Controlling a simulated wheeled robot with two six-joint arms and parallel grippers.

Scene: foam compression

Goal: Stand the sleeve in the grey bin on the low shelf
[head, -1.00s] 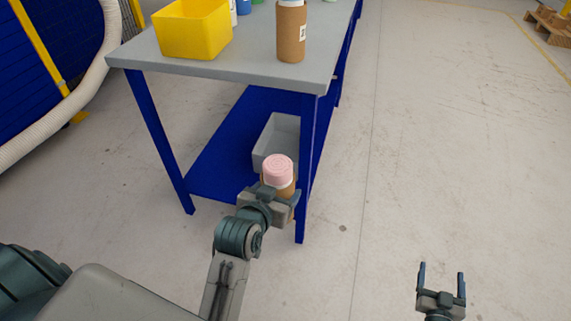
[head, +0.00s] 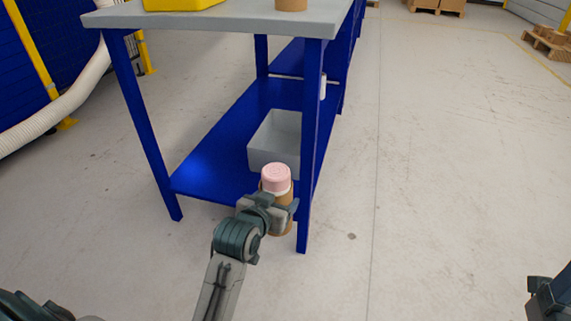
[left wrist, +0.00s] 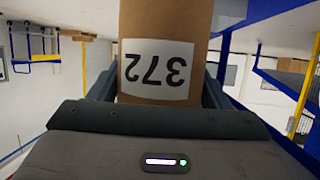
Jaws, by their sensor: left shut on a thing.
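The sleeve is a brown cardboard tube (head: 283,222) with pink foam (head: 276,172) standing out of its top. My left gripper (head: 272,208) is shut on it and holds it about upright, in front of the low shelf's near edge. In the left wrist view the tube (left wrist: 160,20) sits between the fingers, with a white label reading 372 upside down. The grey bin (head: 262,158) stands on the blue low shelf (head: 222,150), just behind the sleeve. The table leg and sleeve hide part of the bin. My right gripper (head: 545,292) is at the lower right edge, partly cut off.
The blue table leg (head: 309,150) stands close to the right of the sleeve and bin. The grey tabletop (head: 220,22) is above, bearing a yellow bin (head: 180,4) and another brown tube (head: 291,4). The shelf left of the grey bin is clear.

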